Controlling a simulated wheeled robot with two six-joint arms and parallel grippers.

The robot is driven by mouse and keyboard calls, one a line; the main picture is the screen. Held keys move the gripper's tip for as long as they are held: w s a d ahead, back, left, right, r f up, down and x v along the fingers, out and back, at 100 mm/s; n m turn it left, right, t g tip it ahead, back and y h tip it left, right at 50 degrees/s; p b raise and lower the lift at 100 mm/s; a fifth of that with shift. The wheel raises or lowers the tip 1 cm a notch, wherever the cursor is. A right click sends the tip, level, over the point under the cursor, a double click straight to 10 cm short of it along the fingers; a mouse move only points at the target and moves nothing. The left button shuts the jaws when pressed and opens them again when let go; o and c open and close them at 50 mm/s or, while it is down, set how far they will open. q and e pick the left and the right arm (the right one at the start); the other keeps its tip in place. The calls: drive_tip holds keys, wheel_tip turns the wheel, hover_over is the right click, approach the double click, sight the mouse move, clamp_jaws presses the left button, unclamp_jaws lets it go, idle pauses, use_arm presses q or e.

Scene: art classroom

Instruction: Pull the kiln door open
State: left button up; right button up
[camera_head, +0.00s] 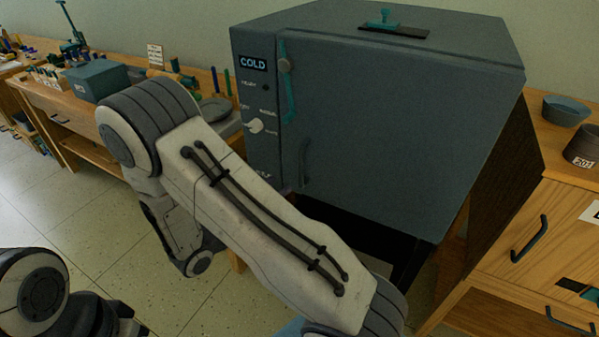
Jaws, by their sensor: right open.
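The kiln (375,30) is a large dark grey box on a dark stand in the middle. Its front door (370,125) looks shut and has a dark vertical bar handle (303,162) near its left edge. A teal latch lever (288,85) hangs down over the door's upper left edge. The panel left of the door carries a "COLD" sign (253,63) and a pale knob (256,126). My right arm crosses in front of the kiln's lower left; its gripper is open but mostly hidden behind the arm. My left gripper is out of view.
A wooden bench (60,130) with a grey box (97,80) and tools stands at the left. A wooden cabinet (540,230) with bowls (565,110) stands close at the right. Tiled floor (60,205) is clear at the left.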

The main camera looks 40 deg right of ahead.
sight(299, 170)
drive_tip(key=d, duration=0.3)
drive_tip(key=w+d, duration=0.1)
drive_tip(key=d, duration=0.5)
drive_tip(key=shift+w+d+p, duration=0.3)
drive_tip(key=shift+w+p, duration=0.05)
drive_tip(key=shift+w, duration=0.05)
clamp_jaws()
idle(0.9)
